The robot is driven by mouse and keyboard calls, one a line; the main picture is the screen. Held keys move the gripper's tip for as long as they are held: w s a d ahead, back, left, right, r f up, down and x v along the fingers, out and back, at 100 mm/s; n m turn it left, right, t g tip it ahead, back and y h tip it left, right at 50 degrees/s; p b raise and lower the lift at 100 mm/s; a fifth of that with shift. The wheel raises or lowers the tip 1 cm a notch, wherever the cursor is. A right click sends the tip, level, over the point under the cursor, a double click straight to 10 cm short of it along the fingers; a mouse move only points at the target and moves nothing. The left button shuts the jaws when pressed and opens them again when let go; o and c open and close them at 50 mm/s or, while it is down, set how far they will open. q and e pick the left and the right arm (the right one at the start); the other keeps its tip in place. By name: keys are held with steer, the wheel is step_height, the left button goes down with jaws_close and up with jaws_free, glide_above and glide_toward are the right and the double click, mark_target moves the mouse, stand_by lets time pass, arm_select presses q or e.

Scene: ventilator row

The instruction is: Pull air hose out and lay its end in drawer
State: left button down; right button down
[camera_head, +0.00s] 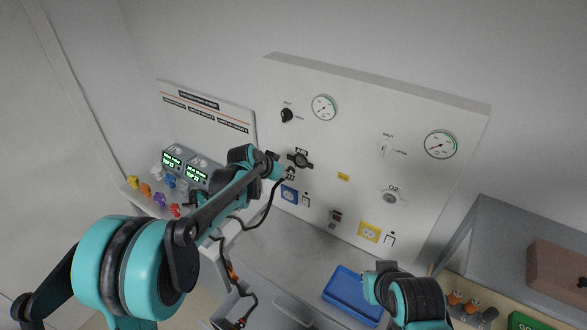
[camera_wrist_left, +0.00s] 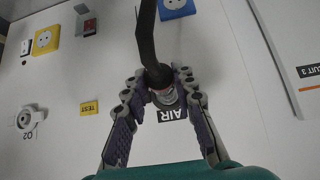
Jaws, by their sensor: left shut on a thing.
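My left gripper (camera_head: 287,175) is at the wall panel, just below the black AIR outlet (camera_head: 300,160). In the left wrist view its two fingers (camera_wrist_left: 163,98) are shut on the end fitting of the black air hose (camera_wrist_left: 146,40), beside the AIR label (camera_wrist_left: 173,114). I cannot tell whether the fitting is still seated in the outlet. In the head view the hose (camera_head: 268,205) hangs from the gripper and curves down to the left. A grey drawer (camera_head: 292,308) with a handle shows at the bottom, partly cut off. Only part of my right arm shows, at the lower right.
A blue tray (camera_head: 350,288) lies on the counter (camera_head: 290,250) near my right arm. Monitors (camera_head: 172,160) and coloured knobs stand at the left. The panel carries gauges, blue and yellow sockets and an O2 outlet (camera_head: 390,197). A brown box (camera_head: 558,270) stands at the right.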

stand_by(0.4)
arm_select(q)
steer(key=shift+s+a, duration=0.7)
steer(key=shift+s, duration=0.35)
steer(key=shift+s+a, duration=0.7)
steer(key=shift+s, duration=0.35)
